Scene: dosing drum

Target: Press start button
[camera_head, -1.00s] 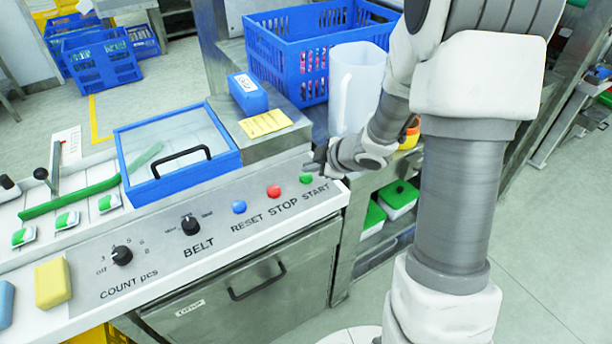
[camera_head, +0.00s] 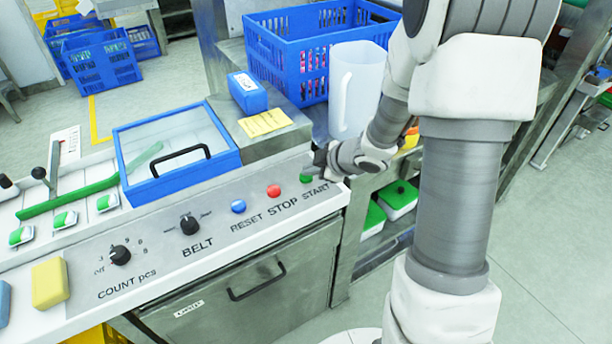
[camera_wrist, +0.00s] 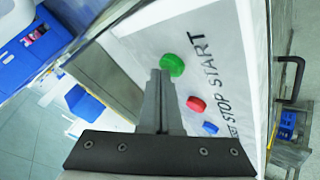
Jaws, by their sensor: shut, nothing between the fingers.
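The green start button (camera_head: 306,178) is at the right end of the sloped control panel (camera_head: 170,260), with the word START beside it. It also shows in the wrist view (camera_wrist: 172,65), just beyond the tips of my gripper (camera_wrist: 160,74). My gripper (camera_head: 318,160) is shut and empty, its fingers together, close above the start button. I cannot tell whether the tips touch it. The red stop button (camera_head: 273,191) and the blue reset button (camera_head: 238,206) lie to its left in the head view.
A clear-lidded box with a blue frame (camera_head: 225,158) sits left behind the buttons. A translucent jug (camera_head: 357,95) and a blue crate (camera_head: 285,75) stand behind my gripper. The COUNT knob (camera_head: 120,255) and BELT knob (camera_head: 190,225) are further left.

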